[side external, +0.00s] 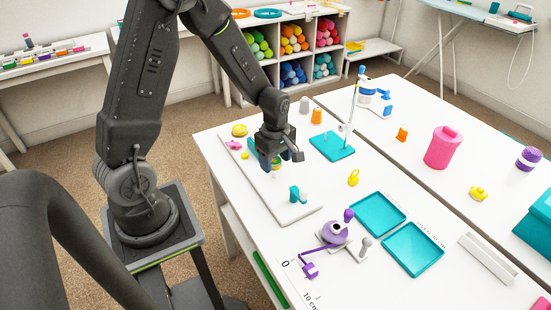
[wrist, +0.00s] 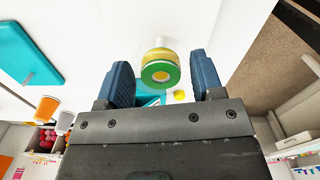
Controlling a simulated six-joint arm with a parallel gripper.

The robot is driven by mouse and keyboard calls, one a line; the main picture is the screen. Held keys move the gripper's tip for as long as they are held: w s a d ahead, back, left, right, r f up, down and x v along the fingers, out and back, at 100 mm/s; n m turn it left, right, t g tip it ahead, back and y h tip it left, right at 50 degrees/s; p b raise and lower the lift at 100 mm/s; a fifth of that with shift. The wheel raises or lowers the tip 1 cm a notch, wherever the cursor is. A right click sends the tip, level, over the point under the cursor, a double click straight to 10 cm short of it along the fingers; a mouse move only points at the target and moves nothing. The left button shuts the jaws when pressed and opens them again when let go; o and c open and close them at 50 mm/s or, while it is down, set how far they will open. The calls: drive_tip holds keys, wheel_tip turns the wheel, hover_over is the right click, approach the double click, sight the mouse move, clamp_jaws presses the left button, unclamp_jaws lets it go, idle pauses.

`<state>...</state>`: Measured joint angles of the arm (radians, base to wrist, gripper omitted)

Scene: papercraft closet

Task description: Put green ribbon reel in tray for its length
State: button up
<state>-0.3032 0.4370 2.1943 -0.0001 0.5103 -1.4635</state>
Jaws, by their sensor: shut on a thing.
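My gripper (side external: 271,160) is over the white board (side external: 297,205) at the left of the table. The gripper is shut on this reel. In the side view the reel is mostly hidden by the fingers. Two shallow teal trays, the rear one (side external: 377,213) and the front one (side external: 413,250), lie on the table to the right. Both look empty. Their printed labels are too small to read.
A purple device (side external: 335,233) with a lever stands left of the trays. A small teal piece (side external: 294,194) is on the board. A yellow item (side external: 353,178) lies between board and trays.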

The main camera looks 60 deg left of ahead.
drive_tip(key=shift+r, duration=1.5)
drive_tip(key=shift+r, duration=1.5)
drive_tip(key=shift+r, duration=1.5)
wheel_tip(320, 180, up, 3)
